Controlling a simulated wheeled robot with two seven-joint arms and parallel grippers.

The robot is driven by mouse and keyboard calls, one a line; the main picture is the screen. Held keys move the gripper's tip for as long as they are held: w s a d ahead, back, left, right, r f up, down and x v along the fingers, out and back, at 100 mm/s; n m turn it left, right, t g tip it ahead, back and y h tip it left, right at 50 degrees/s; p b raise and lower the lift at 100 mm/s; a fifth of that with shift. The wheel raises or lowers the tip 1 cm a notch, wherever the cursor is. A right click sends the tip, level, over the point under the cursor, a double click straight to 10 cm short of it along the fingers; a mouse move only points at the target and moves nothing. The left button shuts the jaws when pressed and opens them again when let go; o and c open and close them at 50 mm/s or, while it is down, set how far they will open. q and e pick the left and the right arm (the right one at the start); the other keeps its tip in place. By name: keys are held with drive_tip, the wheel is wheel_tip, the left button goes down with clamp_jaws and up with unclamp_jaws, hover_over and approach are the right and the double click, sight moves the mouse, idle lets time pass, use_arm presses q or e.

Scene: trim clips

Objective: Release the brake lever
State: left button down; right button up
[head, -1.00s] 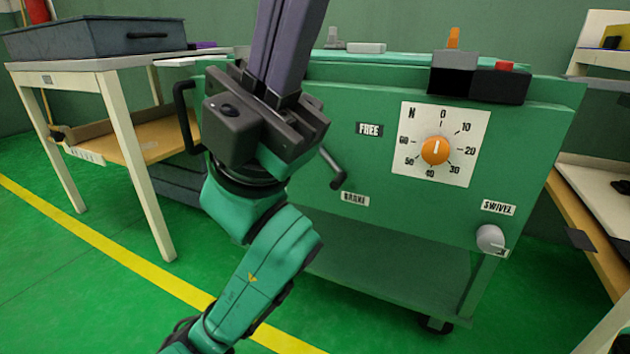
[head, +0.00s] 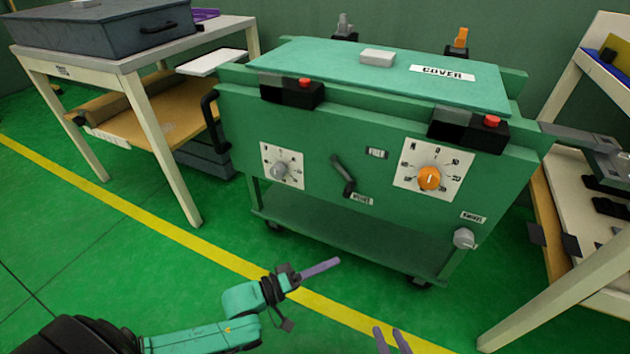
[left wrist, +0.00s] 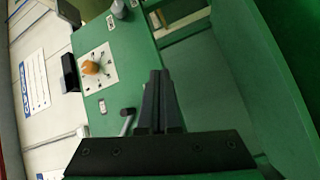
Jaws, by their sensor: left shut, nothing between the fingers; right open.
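The brake lever (head: 343,174) is a dark bar on the front of the green cart (head: 320,215). It slants down, with its grip end beside the BRAKE label (head: 361,199) and below the FREE label (head: 377,153). The lever also shows in the left wrist view (left wrist: 127,121), left of the fingers. My left gripper (head: 336,262) is shut and empty, low in front of the cart and apart from the lever. Its fingers are together in the left wrist view (left wrist: 160,76). My right gripper (head: 391,333) is open at the bottom edge, with only its fingertips showing.
An orange dial (head: 429,178) is right of the lever and a grey dial (head: 280,170) left of it. A swivel knob (head: 464,238) sits low right. A table (head: 140,60) stands left and shelving (head: 590,200) right. Floor before the cart is open.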

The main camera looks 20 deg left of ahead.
use_arm(q)
drive_tip(key=w+a+r+n+h, duration=0.1)
drive_tip(key=w+a+r+n, duration=0.1)
drive_tip(key=a+r, duration=0.2)
drive_tip(key=w+a+r+n+h, duration=0.1)
drive_tip(key=w+a+r+n, duration=0.2)
drive_tip(key=a, duration=0.8)
wheel_tip(320, 180, up, 2)
drive_tip(key=shift+r, duration=0.15)
use_arm(e)
drive_tip(key=shift+s+a+f, duration=0.3)
drive_tip(key=shift+f, duration=0.2)
